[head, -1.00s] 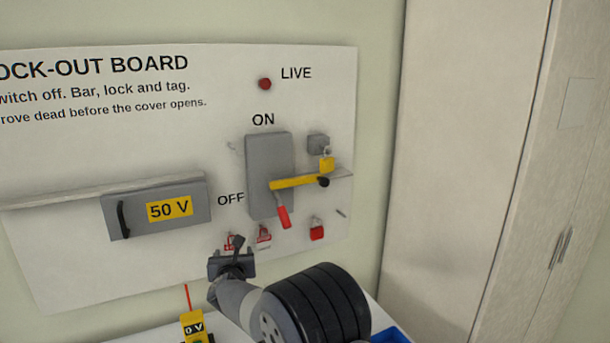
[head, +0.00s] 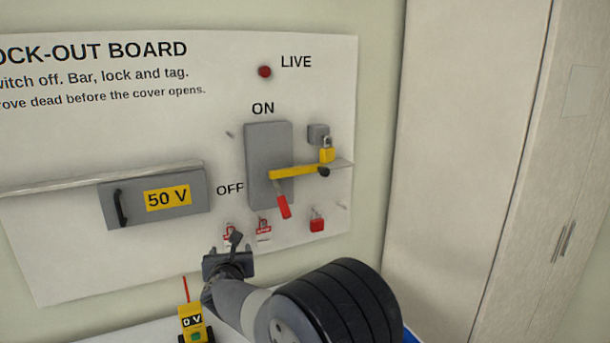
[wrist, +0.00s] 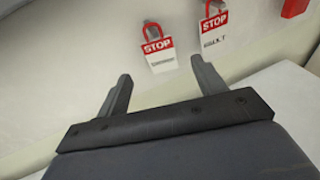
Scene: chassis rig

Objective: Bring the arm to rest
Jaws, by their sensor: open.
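My gripper (head: 235,245) is in front of the lower part of the lock-out board (head: 70,270), below the hanging tags. In the wrist view my gripper (wrist: 160,90) has its two fingers spread, with nothing between them. Two red and white STOP tags, a left one (wrist: 158,48) and a right one (wrist: 214,30), hang on the board beyond the fingertips. In the head view the left tag is partly hidden by my gripper, and the right tag (head: 264,230) shows clear of it.
The switch (head: 262,150) has its red handle (head: 283,207) pointing down, with a yellow bar (head: 295,171) across it and a yellow padlock (head: 327,152). A red padlock (head: 317,219) hangs at right. A yellow tester (head: 193,322) reads 0 V. A tall cabinet (head: 460,130) stands right.

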